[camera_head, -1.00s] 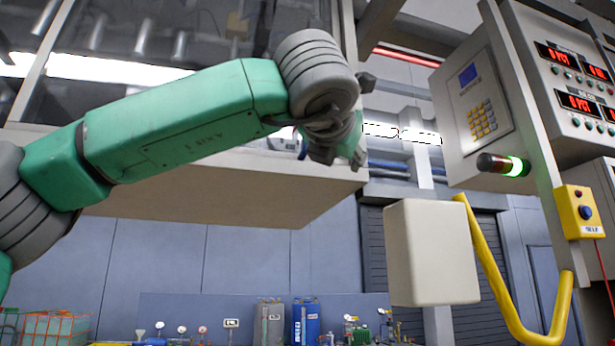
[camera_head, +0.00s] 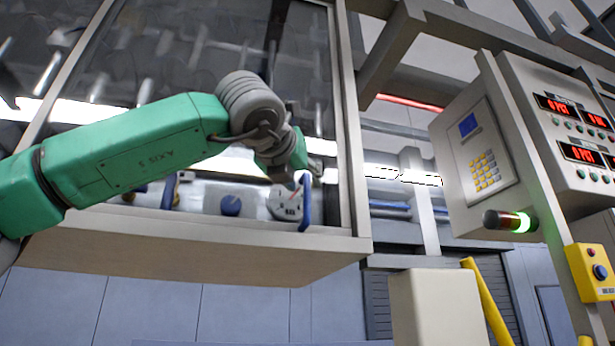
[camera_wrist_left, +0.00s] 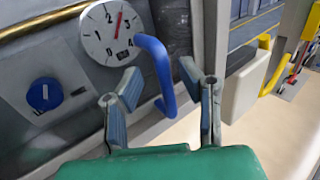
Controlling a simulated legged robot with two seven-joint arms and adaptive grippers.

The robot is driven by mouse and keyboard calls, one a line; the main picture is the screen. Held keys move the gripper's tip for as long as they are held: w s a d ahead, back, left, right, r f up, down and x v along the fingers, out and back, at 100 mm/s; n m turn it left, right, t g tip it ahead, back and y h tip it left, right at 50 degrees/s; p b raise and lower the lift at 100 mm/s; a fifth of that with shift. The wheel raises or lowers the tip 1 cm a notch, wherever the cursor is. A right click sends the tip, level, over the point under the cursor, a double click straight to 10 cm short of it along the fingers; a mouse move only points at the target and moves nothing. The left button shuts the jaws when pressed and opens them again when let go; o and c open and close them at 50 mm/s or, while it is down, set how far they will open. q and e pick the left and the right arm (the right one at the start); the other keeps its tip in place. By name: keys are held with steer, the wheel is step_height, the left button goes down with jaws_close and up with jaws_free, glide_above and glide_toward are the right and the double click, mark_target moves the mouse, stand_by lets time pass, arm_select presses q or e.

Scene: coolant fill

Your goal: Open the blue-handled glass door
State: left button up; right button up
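The glass door (camera_head: 225,70) is the framed pane of a raised cabinet at the upper left of the head view. Its blue handle (camera_head: 305,200) is an upright bar near the pane's lower right corner. In the left wrist view the blue handle (camera_wrist_left: 158,70) stands between and just beyond the fingertips. My left gripper (camera_wrist_left: 160,75) is open, with one finger on each side of the handle's line, and I see no grip on it. In the head view my left gripper (camera_head: 307,170) is just above the handle, partly hidden by its wrist. My right gripper is not in view.
A round gauge (camera_wrist_left: 112,33) and a blue knob (camera_wrist_left: 44,95) sit behind the glass. To the right are a keypad box (camera_head: 478,150), a lit signal lamp (camera_head: 508,221), a pale box (camera_head: 435,308) and a yellow rail (camera_head: 487,300).

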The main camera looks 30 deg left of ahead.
arm_select(q)
steer(key=x, duration=0.2)
steer(key=shift+w+a, duration=0.2)
steer(key=shift+a, duration=0.05)
steer(key=shift+d, duration=0.55)
jaws_close()
steer(key=shift+a, duration=0.3)
